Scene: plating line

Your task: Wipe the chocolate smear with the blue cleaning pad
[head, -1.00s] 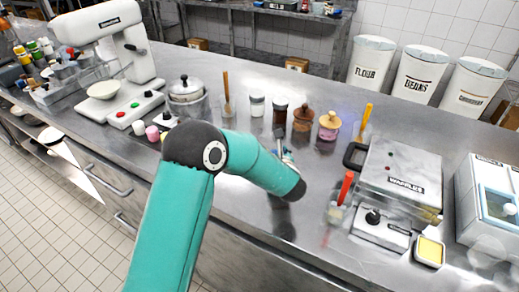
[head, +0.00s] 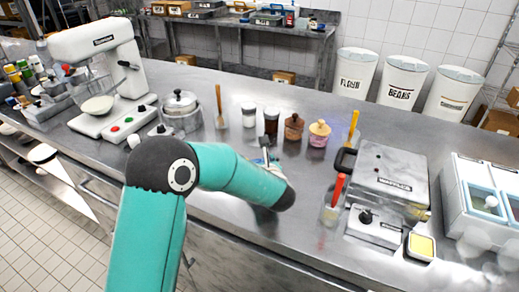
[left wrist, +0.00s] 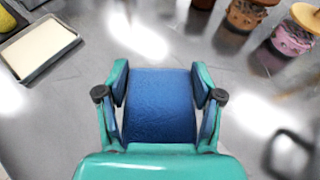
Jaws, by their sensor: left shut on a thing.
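My left gripper (left wrist: 160,105) is shut on the blue cleaning pad (left wrist: 160,108), which fills the space between its fingers in the left wrist view. In the head view the left gripper (head: 265,150) is mostly hidden behind my teal forearm, over the steel counter (head: 240,215) in front of the jars. I cannot tell whether the pad touches the counter. I cannot make out the chocolate smear in either view; the pad or arm may cover it. My right gripper is out of view.
A brown jar (head: 293,127) and a pink jar (head: 319,134) stand beyond the gripper. A waffle maker (head: 385,190) and a red-handled tool (head: 335,195) are to the right. A cream-filled tray (left wrist: 40,48) lies left in the left wrist view. A mixer (head: 100,80) stands far left.

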